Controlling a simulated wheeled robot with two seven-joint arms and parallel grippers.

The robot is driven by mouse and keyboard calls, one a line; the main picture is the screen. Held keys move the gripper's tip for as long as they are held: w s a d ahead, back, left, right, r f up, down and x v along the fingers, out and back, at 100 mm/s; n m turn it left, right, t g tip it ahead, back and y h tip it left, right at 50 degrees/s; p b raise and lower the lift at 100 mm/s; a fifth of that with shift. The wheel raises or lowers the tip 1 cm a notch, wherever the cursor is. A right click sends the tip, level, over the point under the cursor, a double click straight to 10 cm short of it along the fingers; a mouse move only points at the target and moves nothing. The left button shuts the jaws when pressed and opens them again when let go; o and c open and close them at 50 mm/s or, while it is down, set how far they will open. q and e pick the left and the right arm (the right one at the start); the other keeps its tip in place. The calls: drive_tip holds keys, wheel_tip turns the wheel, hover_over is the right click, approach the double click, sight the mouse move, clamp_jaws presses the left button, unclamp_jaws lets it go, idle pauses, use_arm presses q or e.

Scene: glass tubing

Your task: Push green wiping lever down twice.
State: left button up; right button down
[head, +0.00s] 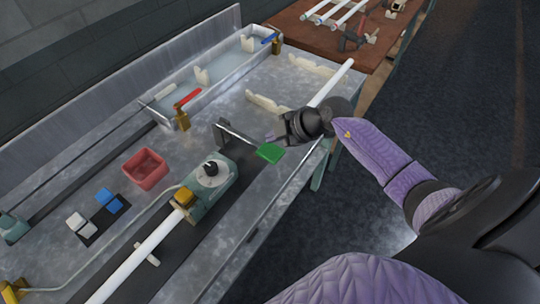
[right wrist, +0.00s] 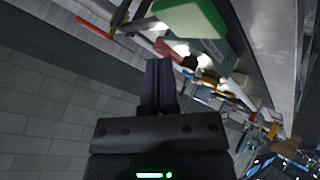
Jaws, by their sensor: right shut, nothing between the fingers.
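The green wiping lever (head: 270,152) is a flat green pad at the end of a thin rod, near the front edge of the metal bench. The rod runs back to a dark upright plate (head: 222,132). My right gripper (head: 271,137) is shut and empty, just behind and above the green pad in the head view. In the right wrist view the shut fingers (right wrist: 160,85) point toward the green pad (right wrist: 190,20), which lies just past their tips. I see a gap there, but contact is hard to judge. My left gripper is not in view.
A green-grey machine (head: 210,185) with a black knob holds a white glass tube (head: 140,262). Another white tube (head: 332,83) lies beyond my right gripper. A red bin (head: 145,168), a red-handled valve (head: 184,108) and a water trough (head: 210,83) stand behind.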

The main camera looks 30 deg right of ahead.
drive_tip(key=shift+f, duration=0.95)
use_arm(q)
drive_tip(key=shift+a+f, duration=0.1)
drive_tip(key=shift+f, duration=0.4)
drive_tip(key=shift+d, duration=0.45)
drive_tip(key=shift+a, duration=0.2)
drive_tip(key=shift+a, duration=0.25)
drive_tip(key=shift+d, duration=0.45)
use_arm(e)
drive_tip(key=shift+f, duration=0.45)
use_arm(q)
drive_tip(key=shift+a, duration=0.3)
